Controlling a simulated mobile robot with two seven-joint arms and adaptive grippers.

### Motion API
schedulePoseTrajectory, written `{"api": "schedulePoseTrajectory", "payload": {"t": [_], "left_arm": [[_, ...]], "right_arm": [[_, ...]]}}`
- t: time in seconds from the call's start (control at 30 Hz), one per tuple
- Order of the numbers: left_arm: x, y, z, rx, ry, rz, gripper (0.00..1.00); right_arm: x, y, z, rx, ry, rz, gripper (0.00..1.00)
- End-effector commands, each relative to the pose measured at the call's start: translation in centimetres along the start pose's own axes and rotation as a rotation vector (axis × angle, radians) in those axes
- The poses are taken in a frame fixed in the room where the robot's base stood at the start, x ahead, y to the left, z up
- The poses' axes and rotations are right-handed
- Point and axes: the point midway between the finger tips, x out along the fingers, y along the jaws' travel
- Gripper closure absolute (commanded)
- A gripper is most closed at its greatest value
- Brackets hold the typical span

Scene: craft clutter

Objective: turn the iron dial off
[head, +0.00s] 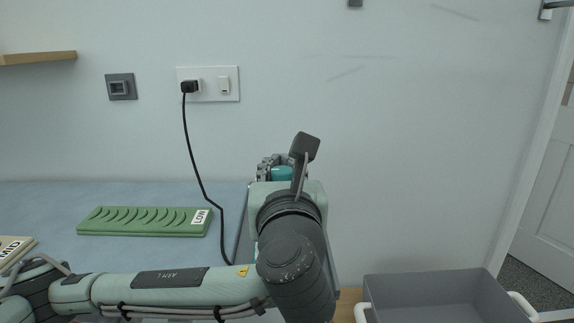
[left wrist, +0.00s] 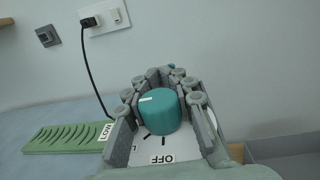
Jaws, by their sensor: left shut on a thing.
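The teal iron dial (left wrist: 158,111) stands on a white face with black ticks and an OFF label (left wrist: 162,158) at the lower edge in the left wrist view. The dial's white mark is at its upper left rim, away from OFF. My left gripper (left wrist: 164,98) is shut on the dial, with a finger along each side. In the head view a bit of the teal dial (head: 283,174) shows at my left gripper (head: 274,168). My arm hides most of the iron there. My right gripper is not in view.
A green ridged mat (head: 145,222) labelled LOW lies on the blue-grey surface (head: 110,195). Part of a MID piece (head: 14,250) shows at the left edge. A black cord (head: 194,150) hangs from the wall socket plate (head: 208,92). A grey bin (head: 440,285) stands at lower right.

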Motion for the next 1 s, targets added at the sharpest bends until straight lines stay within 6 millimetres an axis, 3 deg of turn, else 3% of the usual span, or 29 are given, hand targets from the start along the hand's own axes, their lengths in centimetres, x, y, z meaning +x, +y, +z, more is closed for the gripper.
{"api": "schedulePoseTrajectory", "payload": {"t": [0.6, 1.0], "left_arm": [[-0.6, 1.9, -0.2, 0.002, 0.009, 0.582, 1.0], [-1.2, 2.8, 0.0, 0.003, 0.002, 0.863, 1.0]], "right_arm": [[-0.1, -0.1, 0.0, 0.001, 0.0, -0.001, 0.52], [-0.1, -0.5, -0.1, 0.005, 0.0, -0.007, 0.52]]}}
